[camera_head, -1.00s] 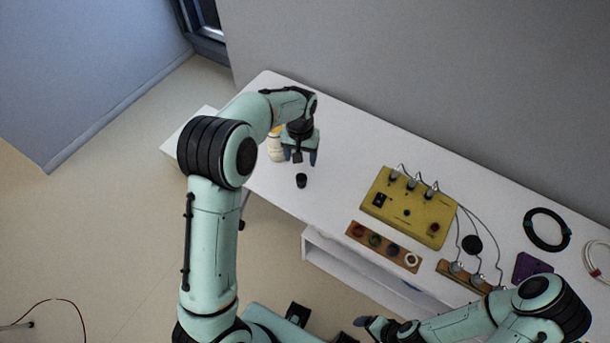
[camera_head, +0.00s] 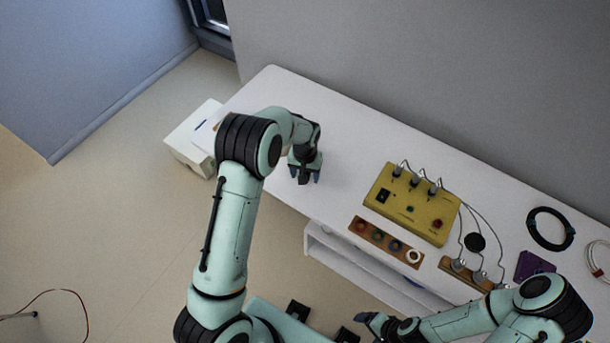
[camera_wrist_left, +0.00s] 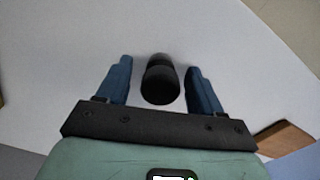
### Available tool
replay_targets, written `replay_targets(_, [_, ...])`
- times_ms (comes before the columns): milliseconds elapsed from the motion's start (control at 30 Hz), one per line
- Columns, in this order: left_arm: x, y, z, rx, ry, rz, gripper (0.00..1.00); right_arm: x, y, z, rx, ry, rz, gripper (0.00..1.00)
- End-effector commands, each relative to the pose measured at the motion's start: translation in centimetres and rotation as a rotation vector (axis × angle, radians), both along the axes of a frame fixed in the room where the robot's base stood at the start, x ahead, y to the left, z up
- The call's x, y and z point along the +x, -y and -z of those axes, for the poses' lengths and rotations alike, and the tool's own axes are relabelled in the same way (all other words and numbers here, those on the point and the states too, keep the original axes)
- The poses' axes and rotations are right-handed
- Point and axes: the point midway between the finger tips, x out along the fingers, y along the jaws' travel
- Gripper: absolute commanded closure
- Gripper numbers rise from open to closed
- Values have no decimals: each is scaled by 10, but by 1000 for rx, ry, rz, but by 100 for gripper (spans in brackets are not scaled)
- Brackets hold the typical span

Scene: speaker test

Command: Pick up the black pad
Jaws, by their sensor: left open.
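A small black cylinder-like piece, which looks like the black pad (camera_wrist_left: 161,84), stands on the white table between the fingers of my left gripper (camera_wrist_left: 160,92) in the left wrist view. Clear gaps show on both sides of it, and the fingers are open. In the head view my left gripper (camera_head: 304,178) points down over the left part of the table and mostly hides the piece. A flat black disc (camera_head: 475,242) lies farther right, near the cables. My right gripper (camera_head: 370,323) is at the bottom; its fingers are too unclear to judge.
A yellow box (camera_head: 412,206) with knobs and cables stands on the white table (camera_head: 345,135). In front of it is a brown strip (camera_head: 385,243) with coloured rings. A black ring (camera_head: 549,229) and a purple piece (camera_head: 535,266) lie at right. Table around my left gripper is clear.

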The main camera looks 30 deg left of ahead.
Motion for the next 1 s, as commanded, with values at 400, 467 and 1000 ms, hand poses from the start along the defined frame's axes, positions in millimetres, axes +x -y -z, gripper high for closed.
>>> replay_targets(400, [0, 0, -1, 0, 1, 0, 95, 0, 0, 0, 0, 0, 0, 15])
replay_targets(467, [0, 0, -1, 0, 1, 0, 95, 0, 0, 0, 0, 0, 0, 15])
replay_targets(1000, [2, 0, -61, 0, 8, 1, 95, 1, 0, -2, 0, 1, 0, 15])
